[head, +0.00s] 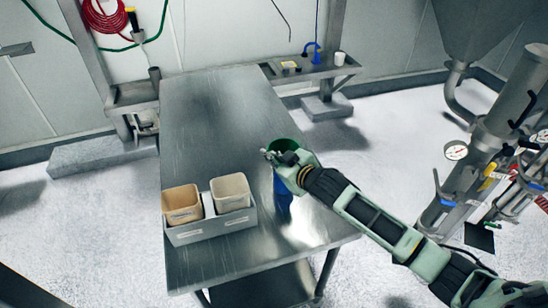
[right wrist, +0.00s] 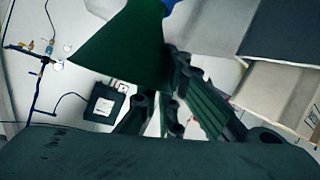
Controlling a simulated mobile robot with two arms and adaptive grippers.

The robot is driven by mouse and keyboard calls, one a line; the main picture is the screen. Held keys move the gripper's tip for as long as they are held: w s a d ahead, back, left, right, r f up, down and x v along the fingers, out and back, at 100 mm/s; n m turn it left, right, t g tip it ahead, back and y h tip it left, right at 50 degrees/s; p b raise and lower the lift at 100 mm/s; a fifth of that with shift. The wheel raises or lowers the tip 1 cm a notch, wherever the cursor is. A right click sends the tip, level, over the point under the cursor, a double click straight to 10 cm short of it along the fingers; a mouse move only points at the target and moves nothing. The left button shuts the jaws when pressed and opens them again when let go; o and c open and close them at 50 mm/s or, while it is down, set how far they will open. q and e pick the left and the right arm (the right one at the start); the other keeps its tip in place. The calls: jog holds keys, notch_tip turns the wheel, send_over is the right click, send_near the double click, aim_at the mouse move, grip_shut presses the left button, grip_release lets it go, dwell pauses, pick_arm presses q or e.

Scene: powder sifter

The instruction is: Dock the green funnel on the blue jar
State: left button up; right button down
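The green funnel (head: 284,145) is over the right part of the metal table, partly covered by my right gripper (head: 284,158). In the right wrist view the funnel (right wrist: 125,45) fills the upper middle, and its edge is at my fingertips (right wrist: 170,85). The fingers converge on that edge and appear shut on it. The blue jar (head: 283,198) stands on the table just below the gripper, its upper part hidden. A bit of blue shows beside the funnel in the wrist view. I cannot tell whether funnel and jar touch. My left gripper is out of view.
A grey tray (head: 213,232) with a tan bin (head: 181,205) and a cream bin (head: 231,191) stands left of the jar. The far half of the table (head: 215,110) is clear. Pipework with a gauge (head: 456,150) stands at the right, off the table.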

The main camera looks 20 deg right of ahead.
jog(key=shift+f+b, duration=0.35)
jog(key=shift+f, duration=0.1)
dwell(0.4)
jog(key=c, duration=2.2)
grip_release()
jog(key=shift+s, duration=0.1)
jog(key=shift+s+d+r+p, duration=0.1)
jog(key=shift+s+r+p, duration=0.2)
jog(key=shift+s+p, duration=0.3)
jog(key=shift+p+v, duration=2.2)
jog(key=shift+v, duration=2.6)
jog(key=shift+f, duration=0.1)
